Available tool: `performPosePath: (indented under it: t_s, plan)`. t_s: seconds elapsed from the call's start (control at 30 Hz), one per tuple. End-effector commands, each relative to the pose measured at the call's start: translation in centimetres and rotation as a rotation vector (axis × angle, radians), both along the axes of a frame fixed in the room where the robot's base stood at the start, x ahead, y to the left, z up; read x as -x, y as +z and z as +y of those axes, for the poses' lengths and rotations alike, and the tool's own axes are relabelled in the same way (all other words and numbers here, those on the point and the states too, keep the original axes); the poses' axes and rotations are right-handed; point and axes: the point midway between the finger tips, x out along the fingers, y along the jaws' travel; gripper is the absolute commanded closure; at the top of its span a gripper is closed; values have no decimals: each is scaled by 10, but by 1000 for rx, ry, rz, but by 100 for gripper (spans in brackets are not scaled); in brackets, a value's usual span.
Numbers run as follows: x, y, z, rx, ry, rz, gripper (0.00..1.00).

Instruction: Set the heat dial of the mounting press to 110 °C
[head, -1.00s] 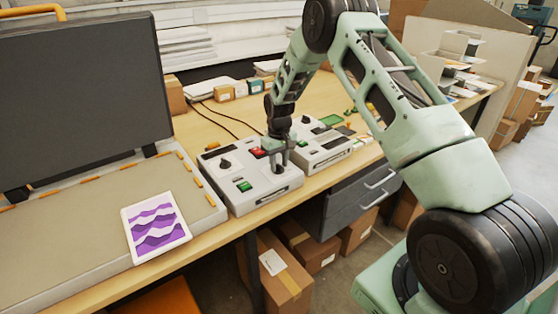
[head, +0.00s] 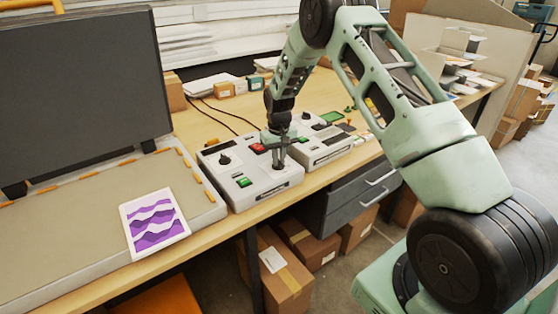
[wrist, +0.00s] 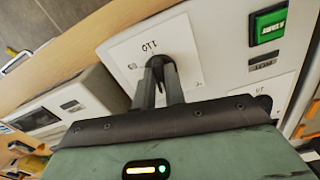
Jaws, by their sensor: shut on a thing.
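A pale control unit (head: 243,194) stands on the bench, right of the large open press (head: 90,218). My gripper (head: 279,164) points down at the right part of its top and is shut on the heat dial (wrist: 157,64). In the wrist view the dial sits between my fingers on a white scale plate (wrist: 124,57). The mark "110" shows upside down just beyond the fingertips. The knob's pointer is mostly hidden by the fingers, so its exact reading cannot be told.
The unit also has a second black dial (head: 224,160), a red button (head: 257,148) and a green button (wrist: 268,25). Another pale device (head: 322,150) stands close on the right. A purple print (head: 154,222) lies on the press bed.

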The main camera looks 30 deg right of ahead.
Motion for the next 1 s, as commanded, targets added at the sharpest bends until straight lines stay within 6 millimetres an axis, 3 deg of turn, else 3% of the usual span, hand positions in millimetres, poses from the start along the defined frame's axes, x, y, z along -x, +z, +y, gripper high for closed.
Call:
performPosePath:
  t_s: [1.0]
  plan:
    - [-3, 1, 4, 0, -954, -3, 100]
